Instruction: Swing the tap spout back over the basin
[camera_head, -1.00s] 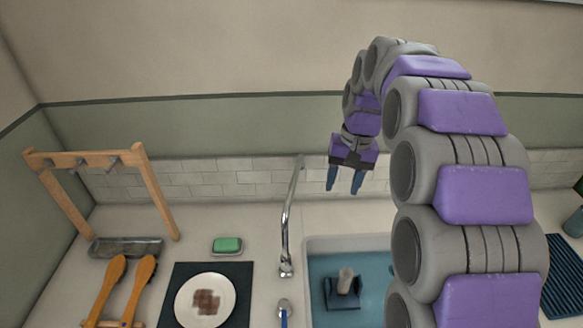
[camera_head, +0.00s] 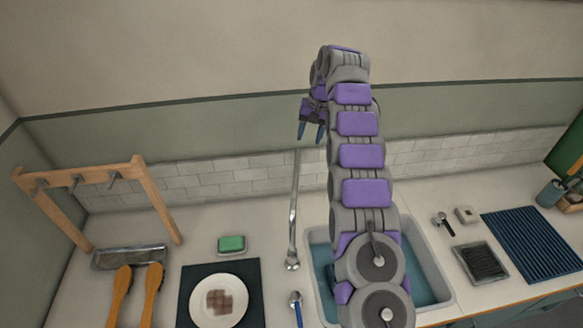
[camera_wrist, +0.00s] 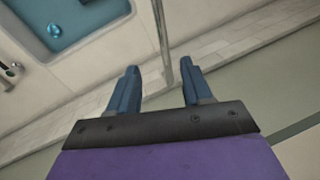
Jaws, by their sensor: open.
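The chrome tap spout (camera_head: 294,215) rises from its base on the counter, left of the basin (camera_head: 440,275), and its upper end is near the tiled wall. It does not lie over the basin in the head view. My gripper (camera_head: 311,132) is open and empty, just above and right of the spout's upper end. In the wrist view, the spout (camera_wrist: 161,40) runs down from the top edge into the gap between my open fingers (camera_wrist: 160,68). I cannot tell if it touches either finger. The basin (camera_wrist: 105,12) shows at upper left there. My arm hides much of the basin in the head view.
A wooden rack (camera_head: 150,195), green sponge (camera_head: 231,244), dirty plate (camera_head: 219,301) and wooden-handled brushes (camera_head: 150,290) stand left of the tap. A blue-handled tool (camera_head: 297,305) lies before it. A dark ribbed mat (camera_head: 530,243) lies at right. The wall is close behind the spout.

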